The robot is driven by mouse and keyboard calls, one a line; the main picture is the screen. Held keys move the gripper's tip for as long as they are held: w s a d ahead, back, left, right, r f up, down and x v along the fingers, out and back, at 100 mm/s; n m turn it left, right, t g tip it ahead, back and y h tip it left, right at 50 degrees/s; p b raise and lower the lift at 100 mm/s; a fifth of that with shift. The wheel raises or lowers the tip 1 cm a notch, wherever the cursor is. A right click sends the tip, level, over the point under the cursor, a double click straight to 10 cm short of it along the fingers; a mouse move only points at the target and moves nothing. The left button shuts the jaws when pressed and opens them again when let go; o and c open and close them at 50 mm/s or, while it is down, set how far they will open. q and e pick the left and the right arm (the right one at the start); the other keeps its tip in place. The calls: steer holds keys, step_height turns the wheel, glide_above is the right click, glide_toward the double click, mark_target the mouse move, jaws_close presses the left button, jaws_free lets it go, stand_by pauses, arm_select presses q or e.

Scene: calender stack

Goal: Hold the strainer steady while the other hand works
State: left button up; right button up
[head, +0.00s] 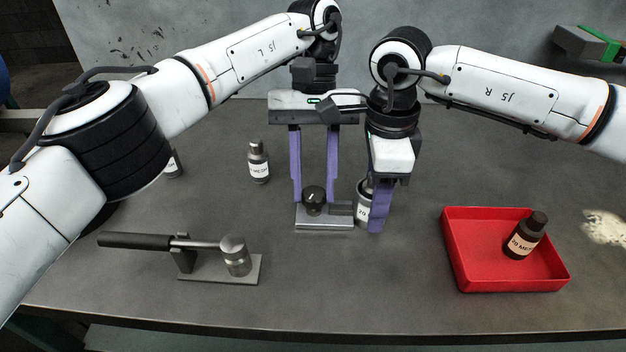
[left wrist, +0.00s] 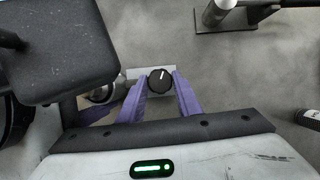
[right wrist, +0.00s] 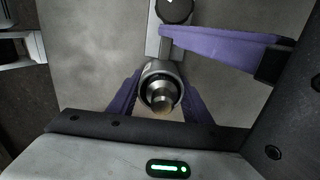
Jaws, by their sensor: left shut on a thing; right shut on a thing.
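A round black knob (head: 313,196) with a white mark stands on a small metal base plate (head: 322,224); I cannot tell for sure that this fixture is the strainer. My left gripper (head: 314,198) reaches down from above with its purple fingers on either side of the knob, shut on it. The knob also shows between the fingers in the left wrist view (left wrist: 160,80). My right gripper (head: 376,222) is shut on a grey bottle (head: 362,207) labelled 20, just right of the plate. In the right wrist view the bottle (right wrist: 161,74) sits between the purple fingers, seen from its top end.
A lever clamp (head: 222,268) with a black handle and metal cylinder lies front left. A red tray (head: 456,252) at the right holds a dark bottle (head: 524,236). Another labelled bottle (head: 259,163) stands at the back left. The front middle of the table is clear.

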arm_select(q)
steer(key=shift+m, duration=0.6)
steer(key=o, duration=1.1)
steer(key=shift+n, duration=0.3)
